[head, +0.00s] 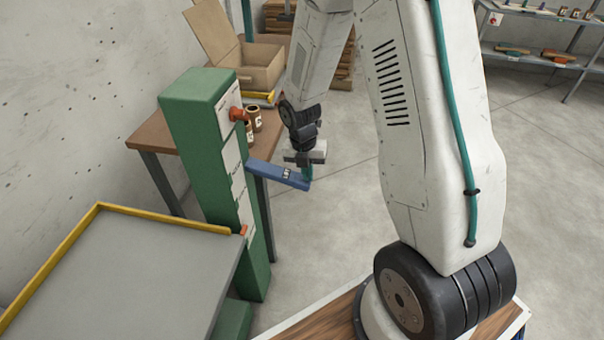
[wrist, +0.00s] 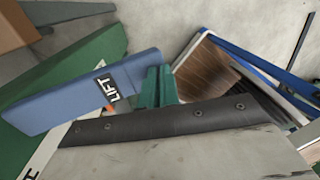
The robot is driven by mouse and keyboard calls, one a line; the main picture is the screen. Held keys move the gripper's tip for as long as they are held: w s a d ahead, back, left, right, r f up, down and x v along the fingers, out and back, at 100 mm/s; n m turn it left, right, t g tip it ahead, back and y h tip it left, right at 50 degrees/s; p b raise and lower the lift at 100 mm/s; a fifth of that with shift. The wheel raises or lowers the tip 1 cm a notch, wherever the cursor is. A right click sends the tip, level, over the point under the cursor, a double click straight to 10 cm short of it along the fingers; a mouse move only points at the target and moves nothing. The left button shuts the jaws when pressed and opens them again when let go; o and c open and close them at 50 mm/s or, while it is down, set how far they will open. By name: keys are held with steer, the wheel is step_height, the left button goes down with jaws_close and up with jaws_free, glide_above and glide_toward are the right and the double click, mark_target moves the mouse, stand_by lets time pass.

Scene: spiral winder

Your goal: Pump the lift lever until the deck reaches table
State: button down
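The blue lift lever (head: 278,174), marked LIFT, sticks out to the right from the green column (head: 203,150) and slopes slightly down. My gripper (head: 307,172) points down at the lever's free end. In the wrist view the lever (wrist: 80,92) lies right beside the teal fingers (wrist: 158,87) and seems to touch them; whether it is between them is hidden, and so is the finger gap. The grey deck (head: 120,280) with its yellow rim is at the lower left, in front of the column. The brown table (head: 150,134) stands behind the column, and the deck looks lower than its top.
An open cardboard box (head: 250,66) and several brown jars (head: 252,118) stand on the table behind the column. A shelf (head: 545,55) stands far right. The floor right of the lever is clear.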

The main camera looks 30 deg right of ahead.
steer(key=shift+s+d+f, duration=0.1)
steer(key=shift+s+f, duration=0.3)
step_height(320, 180, up, 14)
steer(key=s+d, duration=0.1)
steer(key=d, duration=0.1)
steer(key=shift+s+d+r, duration=0.15)
steer(key=shift+s+d, duration=0.1)
steer(key=shift+s, duration=0.1)
stand_by(1.7)
steer(key=s+a+r+m+t, duration=0.1)
steer(key=s+a+r+m, duration=0.3)
steer(key=s+r+m, duration=0.4)
steer(key=s+a+r+m+t+y, duration=0.1)
steer(key=s+a+r+m, duration=0.4)
steer(key=s+m, duration=0.9)
step_height(320, 180, up, 4)
steer(key=m, duration=0.5)
steer(key=shift+s+f+m, duration=0.25)
steer(key=shift+s+m, duration=0.1)
steer(key=shift+m, duration=0.05)
steer(key=shift+a, duration=0.1)
